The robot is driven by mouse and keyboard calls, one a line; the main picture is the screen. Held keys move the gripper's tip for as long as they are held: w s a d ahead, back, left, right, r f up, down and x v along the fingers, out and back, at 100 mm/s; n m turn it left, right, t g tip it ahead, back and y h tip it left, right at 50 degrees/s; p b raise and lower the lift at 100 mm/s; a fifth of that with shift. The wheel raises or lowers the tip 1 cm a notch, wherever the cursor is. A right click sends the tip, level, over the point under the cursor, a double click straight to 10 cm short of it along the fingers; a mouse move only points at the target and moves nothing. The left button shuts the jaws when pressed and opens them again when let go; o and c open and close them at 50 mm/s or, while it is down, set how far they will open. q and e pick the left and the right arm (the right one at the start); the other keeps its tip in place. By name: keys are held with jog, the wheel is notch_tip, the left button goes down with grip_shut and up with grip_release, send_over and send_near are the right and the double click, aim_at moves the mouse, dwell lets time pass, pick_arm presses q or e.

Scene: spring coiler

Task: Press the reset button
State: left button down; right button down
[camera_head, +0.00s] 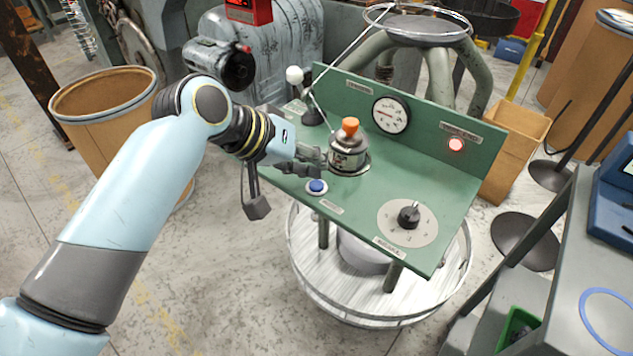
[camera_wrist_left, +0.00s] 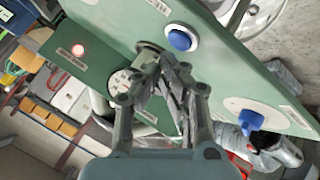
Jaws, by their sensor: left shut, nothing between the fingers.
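A blue button (camera_head: 317,187) in a white ring sits near the front edge of the green panel (camera_head: 365,205); its label is too small to read in the head view. My left gripper (camera_head: 318,162) is shut and empty. In the head view it appears just above the blue button, beside a metal can with an orange cap (camera_head: 348,150); I cannot tell whether it touches the can. In the left wrist view, the closed fingers (camera_wrist_left: 160,75) appear below a blue button (camera_wrist_left: 181,39) in a white ring, apart from it in the picture. My right gripper is not in view.
The panel also carries a black dial (camera_head: 408,216), a gauge (camera_head: 391,115), a lit red lamp (camera_head: 456,145) and a white-knobbed lever (camera_head: 294,75). A second blue part (camera_wrist_left: 249,121) shows in the left wrist view. A brown drum (camera_head: 105,100) stands at the left.

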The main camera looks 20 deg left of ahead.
aim_at(314, 182)
pick_arm(q)
jog(key=shift+f, duration=0.1)
jog(key=shift+f, duration=0.35)
jog(key=shift+f, duration=0.4)
dwell(0.8)
jog(key=shift+r+p, duration=0.85)
jog(key=shift+p, duration=0.3)
notch_tip(314, 182, up, 5)
jog(key=p, duration=0.6)
